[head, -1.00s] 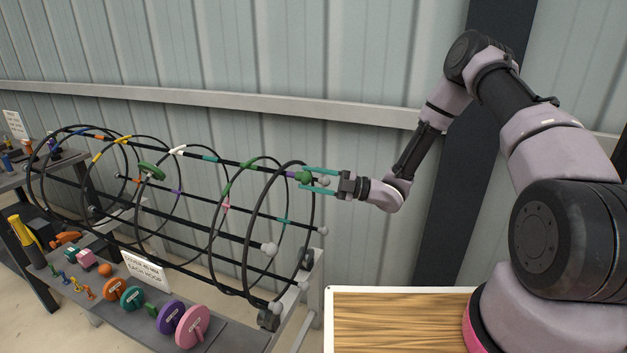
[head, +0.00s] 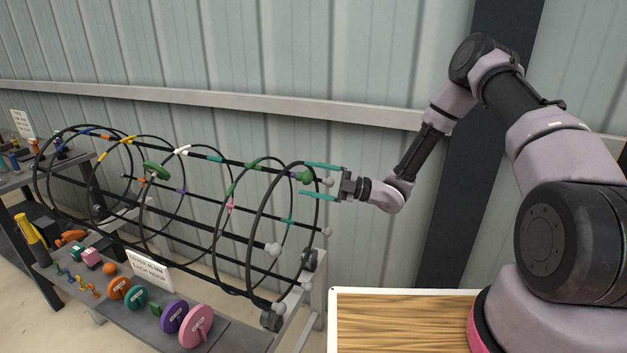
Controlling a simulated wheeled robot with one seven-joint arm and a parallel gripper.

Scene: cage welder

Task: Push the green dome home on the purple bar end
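The green dome (head: 304,176) sits at the near right end of the cage's upper bar, beside the front hoop. Little or none of the purple on that bar end shows now, and whether the dome is fully seated cannot be told at this size. My gripper (head: 320,181) is open, with one teal finger above the dome's level and one below. Both fingers look apart from the dome. The gripper points left along the bar, with its palm to the right of the bar end.
The black wire cage has several hoops (head: 247,250) and lengthwise bars with white ball ends (head: 273,249) close to my gripper. A grey shelf (head: 232,335) below holds coloured discs and small parts. A wood-topped table (head: 400,325) stands at lower right.

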